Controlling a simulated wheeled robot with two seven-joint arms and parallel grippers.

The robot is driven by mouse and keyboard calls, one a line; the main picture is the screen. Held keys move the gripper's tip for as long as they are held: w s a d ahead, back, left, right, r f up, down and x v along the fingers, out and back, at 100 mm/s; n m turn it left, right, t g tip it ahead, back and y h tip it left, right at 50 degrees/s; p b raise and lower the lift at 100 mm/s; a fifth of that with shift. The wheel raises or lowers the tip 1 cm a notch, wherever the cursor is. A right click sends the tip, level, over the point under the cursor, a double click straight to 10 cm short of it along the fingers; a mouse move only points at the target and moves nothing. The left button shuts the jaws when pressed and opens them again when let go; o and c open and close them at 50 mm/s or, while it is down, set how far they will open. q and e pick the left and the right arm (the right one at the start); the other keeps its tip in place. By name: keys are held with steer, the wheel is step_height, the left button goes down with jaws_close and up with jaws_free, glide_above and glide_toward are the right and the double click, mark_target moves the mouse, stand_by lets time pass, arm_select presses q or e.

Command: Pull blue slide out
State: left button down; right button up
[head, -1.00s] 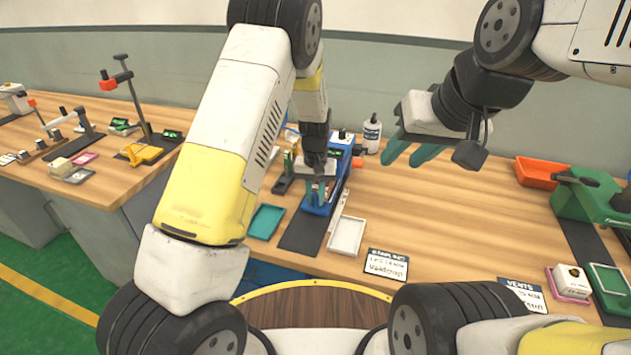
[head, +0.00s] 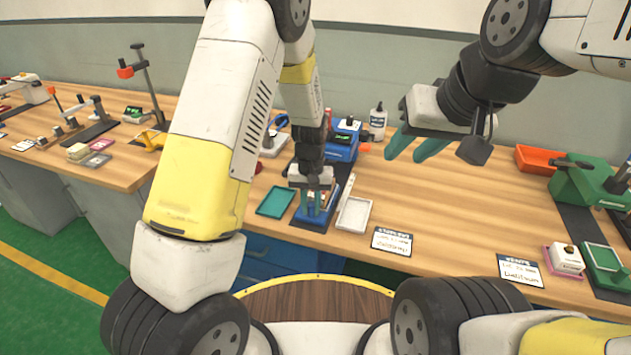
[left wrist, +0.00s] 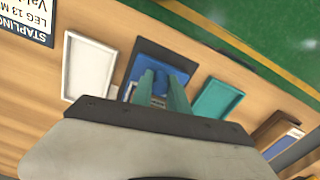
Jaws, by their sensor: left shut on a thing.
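The blue slide (head: 313,221) lies on a dark mat (head: 299,224) in front of the blue machine (head: 342,146). My left gripper (head: 318,207) points down and is shut on a raised part of the slide, near the mat's front end. In the left wrist view the slide (left wrist: 160,64) shows between the two teal fingers. My arm and fingers hide part of the slide and its path to the machine. My right gripper (head: 413,150) is open and empty, in the air to the right of the machine.
A teal tray (head: 275,202) stands left of the mat and a white tray (head: 354,214) right of it. A label card (head: 392,240) lies further right. The table's middle right is clear.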

arm_select(q)
steer(key=shift+s+a, duration=0.2)
steer(key=shift+s, duration=0.3)
steer(key=c, duration=1.3)
jaws_free()
steer(key=shift+s, duration=0.1)
steer(key=shift+r, duration=0.3)
step_height(320, 180, up, 7)
steer(key=shift+r, duration=0.1)
